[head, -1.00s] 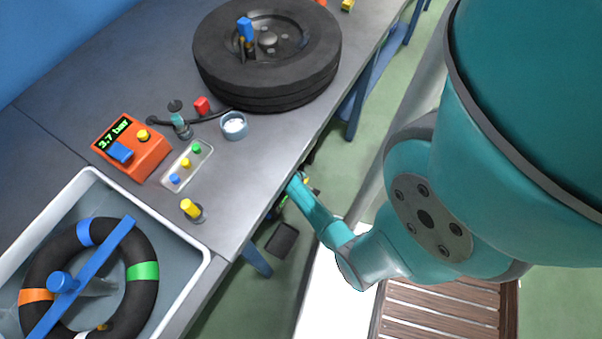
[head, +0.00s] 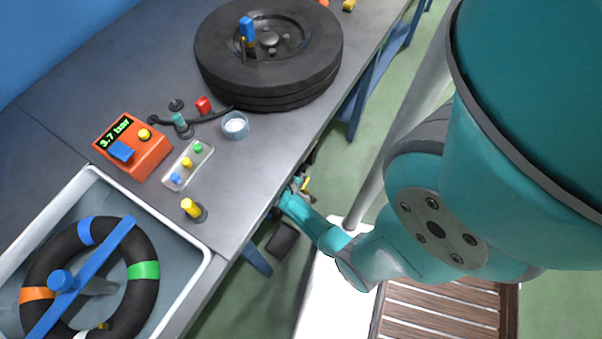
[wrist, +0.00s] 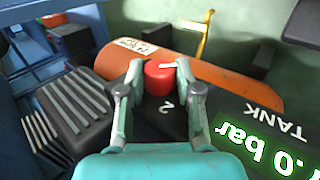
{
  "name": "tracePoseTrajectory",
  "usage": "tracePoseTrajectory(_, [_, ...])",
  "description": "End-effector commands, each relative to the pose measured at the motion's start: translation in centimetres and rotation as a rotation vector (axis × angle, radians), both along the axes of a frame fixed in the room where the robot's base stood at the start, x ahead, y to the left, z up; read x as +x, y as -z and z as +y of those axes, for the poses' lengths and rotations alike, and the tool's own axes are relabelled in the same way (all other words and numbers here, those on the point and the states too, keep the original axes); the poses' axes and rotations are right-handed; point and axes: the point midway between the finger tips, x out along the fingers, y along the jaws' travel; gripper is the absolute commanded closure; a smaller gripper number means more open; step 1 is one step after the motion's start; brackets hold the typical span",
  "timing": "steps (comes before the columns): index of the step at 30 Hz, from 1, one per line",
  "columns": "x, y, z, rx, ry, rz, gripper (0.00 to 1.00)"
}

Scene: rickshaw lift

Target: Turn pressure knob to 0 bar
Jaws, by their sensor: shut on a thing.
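The pressure knob (wrist: 158,78) is red with a white pointer line on top, seen in the wrist view beside a white "2" mark on a dark panel. My gripper (wrist: 160,66) has a finger on each side of the knob and is shut on it. A lit green display (wrist: 262,148) beside a "TANK" label reads upside down; ".0 bar" shows and its first digit is cut by the frame edge. In the head view, my gripper (head: 301,186) is low beside the bench edge, and the knob cannot be made out there.
An orange tank (wrist: 185,68) lies behind the knob, with a dark ribbed block (wrist: 75,105) at left. The bench (head: 240,185) holds a tyre (head: 225,60), an orange gauge box (head: 150,155) reading 3.7 bar, and a grey basin (head: 185,270).

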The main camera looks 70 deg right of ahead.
Motion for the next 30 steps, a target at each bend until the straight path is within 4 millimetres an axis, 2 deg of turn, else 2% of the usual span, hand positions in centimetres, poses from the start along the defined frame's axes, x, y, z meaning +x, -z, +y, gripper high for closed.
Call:
tracePoseTrajectory(1, [-0.1, 0.0, 0.0, 0.001, 0.0, 0.001, 0.61])
tracePoseTrajectory(3, [-0.1, 0.0, 0.0, 0.001, 0.0, 0.001, 0.44])
tracePoseTrajectory(4, [0.0, 0.0, 0.0, 0.001, 0.0, 0.001, 0.4])
tracePoseTrajectory(17, [0.2, -0.6, 0.5, -0.001, -0.001, -0.001, 0.4])
tracePoseTrajectory(22, [0.5, -2.4, 2.0, 0.0, -0.003, -0.002, 0.4])
tracePoseTrajectory(30, [1.3, -6.5, 5.3, 0.0, -0.004, -0.002, 0.4])
